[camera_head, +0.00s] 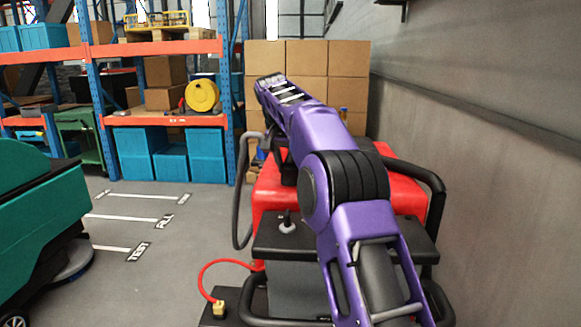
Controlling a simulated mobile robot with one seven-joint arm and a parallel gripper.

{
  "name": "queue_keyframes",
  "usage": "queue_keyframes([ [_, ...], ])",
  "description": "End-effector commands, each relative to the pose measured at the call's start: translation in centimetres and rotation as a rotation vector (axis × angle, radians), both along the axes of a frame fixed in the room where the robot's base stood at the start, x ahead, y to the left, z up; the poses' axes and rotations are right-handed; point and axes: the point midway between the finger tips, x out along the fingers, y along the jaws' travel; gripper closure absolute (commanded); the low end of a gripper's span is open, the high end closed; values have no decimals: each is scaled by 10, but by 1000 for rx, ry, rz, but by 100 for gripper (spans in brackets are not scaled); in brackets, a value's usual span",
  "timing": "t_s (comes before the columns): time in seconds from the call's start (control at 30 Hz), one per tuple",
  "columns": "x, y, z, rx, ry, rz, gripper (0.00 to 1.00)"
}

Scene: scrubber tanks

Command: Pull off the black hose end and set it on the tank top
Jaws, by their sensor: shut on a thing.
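A dark hose (237,205) hangs in a loop at the left side of the red tank (405,185). Its upper end bends over toward my gripper (272,148), which is small, dark and partly hidden under my purple forearm. My gripper is shut on the black hose end, above the back left part of the red tank. The fingertips and the exact hold are hard to make out. My forearm covers much of the tank top, so I cannot tell whether the hose end touches anything below it.
A black deck (275,245) with a grey fitting (288,226) lies in front of the red tank. A red hose (207,270) ends in a yellow plug (218,308). A black rail (432,185) and the wall stand right. A green machine (45,225) stands left; floor between is clear.

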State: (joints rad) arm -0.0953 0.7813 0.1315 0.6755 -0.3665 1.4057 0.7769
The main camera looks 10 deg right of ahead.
Motion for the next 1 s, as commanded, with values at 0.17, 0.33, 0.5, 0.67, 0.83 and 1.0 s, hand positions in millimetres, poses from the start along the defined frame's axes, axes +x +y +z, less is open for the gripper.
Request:
queue_keyframes([
  [0.17, 0, 0, 1, -1, -1, 0, 24],
  [0.33, 0, 0, 0, 0, 0, 0, 2],
  [0.5, 0, 0, 0, 0, 0, 0, 2],
  [0.67, 0, 0, 0, 0, 0, 0, 0],
  [0.83, 0, 0, 5, 0, 0, 0, 0],
  [1.0, 0, 0, 17, 0, 0, 0, 0],
])
